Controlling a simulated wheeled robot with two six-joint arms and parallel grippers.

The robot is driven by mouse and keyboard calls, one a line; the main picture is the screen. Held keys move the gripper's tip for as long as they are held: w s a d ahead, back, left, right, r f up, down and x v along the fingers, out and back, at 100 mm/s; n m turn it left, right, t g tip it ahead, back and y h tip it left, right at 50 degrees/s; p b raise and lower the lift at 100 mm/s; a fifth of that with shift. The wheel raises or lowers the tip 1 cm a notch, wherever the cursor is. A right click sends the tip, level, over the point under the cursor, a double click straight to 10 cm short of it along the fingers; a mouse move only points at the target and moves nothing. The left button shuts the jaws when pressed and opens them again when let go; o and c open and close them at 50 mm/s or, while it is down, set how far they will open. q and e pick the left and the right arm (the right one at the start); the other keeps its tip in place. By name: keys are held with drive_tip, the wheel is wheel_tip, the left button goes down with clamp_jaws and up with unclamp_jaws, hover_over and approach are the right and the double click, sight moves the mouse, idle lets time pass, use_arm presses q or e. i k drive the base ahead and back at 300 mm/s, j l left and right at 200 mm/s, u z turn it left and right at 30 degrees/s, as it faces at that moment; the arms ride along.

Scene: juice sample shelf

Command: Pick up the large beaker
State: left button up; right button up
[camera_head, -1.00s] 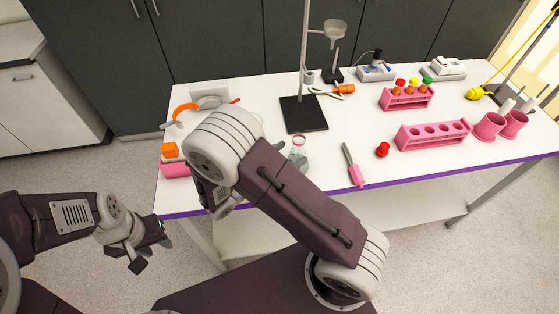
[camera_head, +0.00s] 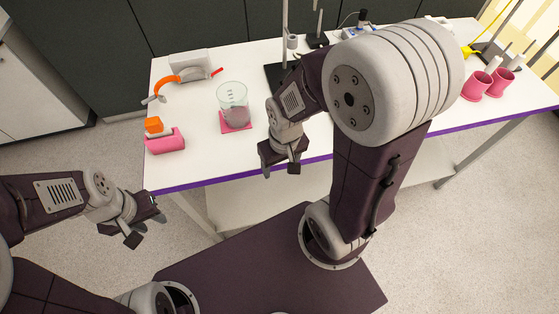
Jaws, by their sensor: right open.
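The large beaker (camera_head: 232,95) is clear glass with a greyish lower part. It stands upright on a small pink mat (camera_head: 239,128) near the table's front left part. My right gripper (camera_head: 280,164) is open and empty, to the right of the beaker and nearer the table's front edge, apart from the beaker. My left gripper (camera_head: 146,226) is low at the left, in front of the table's front edge; its fingers look spread and empty.
A pink block (camera_head: 165,143) with an orange piece (camera_head: 154,126) lies left of the beaker. Orange headphones or goggles (camera_head: 166,82) lie behind. Pink cups (camera_head: 476,87) stand far right. My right arm hides the table's middle. White table is clear around the mat.

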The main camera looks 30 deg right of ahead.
sight(232, 96)
drive_tip(key=i+j+z, duration=0.1)
drive_tip(key=j+z, duration=0.25)
drive_tip(key=j, duration=0.15)
drive_tip(key=j+z, duration=0.3)
drive_tip(key=j, duration=0.15)
drive_tip(key=i+j+z, duration=0.1)
drive_tip(key=j+z, duration=0.15)
drive_tip(key=i+j+z, duration=0.2)
drive_tip(key=j, duration=0.15)
drive_tip(key=k, duration=0.1)
